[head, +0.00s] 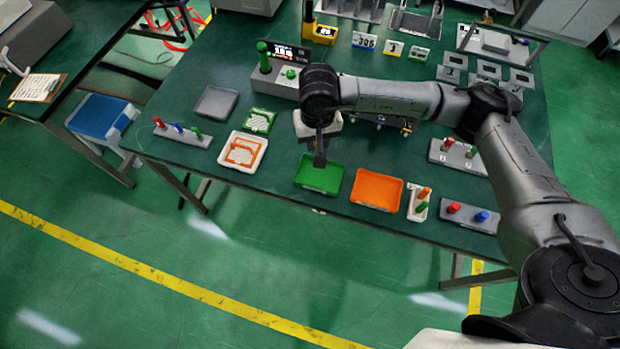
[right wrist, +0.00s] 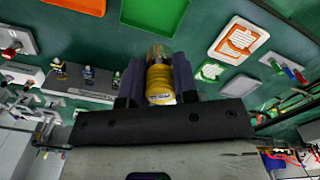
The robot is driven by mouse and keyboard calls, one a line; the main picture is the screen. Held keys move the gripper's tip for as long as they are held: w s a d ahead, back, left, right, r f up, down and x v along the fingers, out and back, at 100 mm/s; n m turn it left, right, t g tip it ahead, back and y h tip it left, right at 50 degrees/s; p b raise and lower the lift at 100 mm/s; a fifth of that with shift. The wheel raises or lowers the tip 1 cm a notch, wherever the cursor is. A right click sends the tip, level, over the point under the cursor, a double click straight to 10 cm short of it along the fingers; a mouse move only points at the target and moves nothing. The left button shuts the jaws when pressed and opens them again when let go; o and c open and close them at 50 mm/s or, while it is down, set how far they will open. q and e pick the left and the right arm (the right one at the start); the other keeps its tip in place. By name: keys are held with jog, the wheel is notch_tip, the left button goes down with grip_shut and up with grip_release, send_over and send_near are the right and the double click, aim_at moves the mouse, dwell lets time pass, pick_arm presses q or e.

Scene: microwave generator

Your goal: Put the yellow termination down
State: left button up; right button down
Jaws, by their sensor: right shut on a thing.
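My right gripper (head: 320,155) is over the back part of the green tray (head: 319,173) in the head view. In the right wrist view the gripper (right wrist: 158,72) is shut on the yellow termination (right wrist: 160,84), a short yellow cylinder with a label and a metallic end. The termination's metallic end points toward the green tray (right wrist: 155,14). In the head view the termination is hard to make out behind the gripper, and I cannot tell its exact height above the tray. My left gripper is in no view.
An orange tray (head: 377,189) stands right of the green one. A white tray with an orange pattern (head: 242,151) stands to the left. A grey tester with a green knob (head: 277,80) stands behind.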

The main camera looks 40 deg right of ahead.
jog(key=s+d+f+m, duration=0.6)
jog(key=d+f, duration=0.5)
jog(key=f, duration=0.2)
send_over(320, 176)
notch_tip(320, 176, down, 7)
jog(key=shift+w+r+b, duration=0.1)
jog(key=shift+b, duration=0.2)
jog(key=shift+a+f, duration=0.1)
jog(key=shift+f, duration=1.95)
